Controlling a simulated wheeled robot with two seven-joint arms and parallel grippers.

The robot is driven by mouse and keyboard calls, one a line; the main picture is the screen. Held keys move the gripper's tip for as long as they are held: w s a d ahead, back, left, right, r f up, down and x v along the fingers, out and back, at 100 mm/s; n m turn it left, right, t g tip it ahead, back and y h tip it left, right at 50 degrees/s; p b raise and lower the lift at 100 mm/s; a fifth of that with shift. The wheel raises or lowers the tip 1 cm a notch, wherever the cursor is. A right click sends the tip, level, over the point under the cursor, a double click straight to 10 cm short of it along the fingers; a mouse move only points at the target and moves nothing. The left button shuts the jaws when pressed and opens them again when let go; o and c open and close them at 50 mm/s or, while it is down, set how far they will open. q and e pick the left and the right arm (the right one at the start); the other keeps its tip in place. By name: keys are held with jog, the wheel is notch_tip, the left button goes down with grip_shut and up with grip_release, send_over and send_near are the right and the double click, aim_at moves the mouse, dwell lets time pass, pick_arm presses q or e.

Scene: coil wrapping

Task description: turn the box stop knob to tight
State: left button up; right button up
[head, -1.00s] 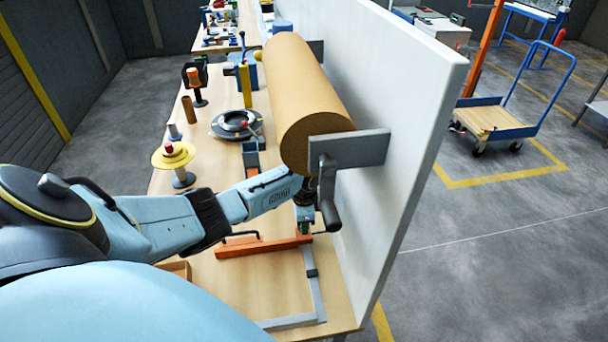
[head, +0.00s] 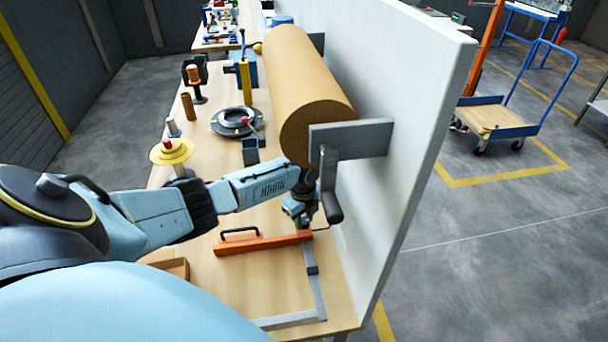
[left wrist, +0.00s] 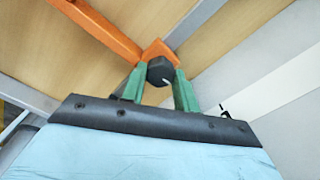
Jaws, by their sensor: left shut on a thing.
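The box stop is an orange bar (head: 262,243) lying across the near part of the bench, with a black handle on top. My left gripper (head: 299,212) is at the bar's right end, under the roll's crank. In the left wrist view the green fingers (left wrist: 159,84) stand on either side of the knob, shut on it. In the head view the gripper hides the knob. Scale marks cannot be read. My right gripper is out of view.
A large brown roll (head: 293,85) is mounted on the white upright panel (head: 400,100), with a grey crank (head: 329,190) hanging close above my left gripper. A grey rail frame (head: 316,290) lies on the bench. A yellow disc stand (head: 171,152) and black ring (head: 236,121) stand further left.

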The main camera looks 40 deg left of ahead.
aim_at(303, 220)
pick_arm(q)
jog(key=m+b, duration=0.1)
jog(key=m, duration=0.3)
jog(key=shift+w+m+b, duration=0.15)
jog(key=shift+m+b, duration=0.15)
jog(key=shift+b, duration=0.05)
jog(key=m+b, duration=0.1)
jog(key=m, duration=0.2)
jog(key=shift+a+m+b, duration=0.1)
jog(key=shift+m+b, duration=0.2)
jog(key=m+b, duration=0.2)
jog(key=m, duration=0.2)
jog(key=shift+r, duration=0.1)
jog(key=shift+w+r+m+b, duration=0.1)
jog(key=shift+m+b, duration=0.55)
jog(key=shift+m, duration=1.45)
jog(key=o, duration=0.8)
jog(key=shift+o, duration=0.9)
jog(key=shift+s, duration=0.2)
notch_tip(303, 220, up, 12)
jog(key=shift+a+b, duration=0.15)
jog(key=shift+b, duration=0.2)
